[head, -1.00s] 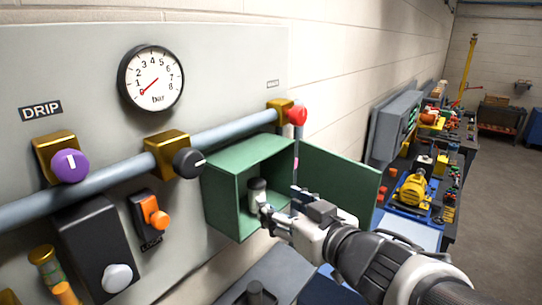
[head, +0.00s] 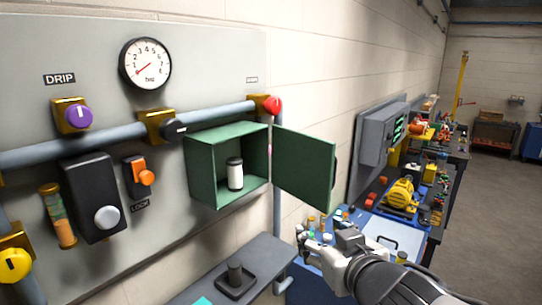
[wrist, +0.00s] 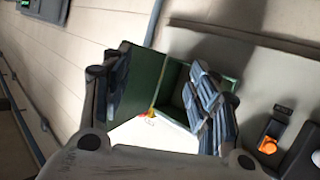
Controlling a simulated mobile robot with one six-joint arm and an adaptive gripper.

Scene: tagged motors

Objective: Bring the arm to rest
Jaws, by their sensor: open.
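My gripper (head: 312,232) is open and empty, low and to the right of the green box (head: 203,168) in the head view. Its two spread fingers also show in the wrist view (wrist: 157,100). The box is fixed to the grey panel, and its green door (head: 304,170) stands wide open to the right. A white canister with a dark top (head: 235,174) stands upright inside the box, apart from my gripper. In the wrist view the box (wrist: 175,82) shows between and behind the fingers, partly hidden by the right finger.
A grey shelf (head: 262,262) with a dark holder (head: 236,282) lies below the box. The panel carries a pipe, a gauge (head: 145,63), valve knobs and an orange switch (head: 140,175). A crowded workbench with a yellow motor (head: 401,192) runs along the wall. Open floor lies at right.

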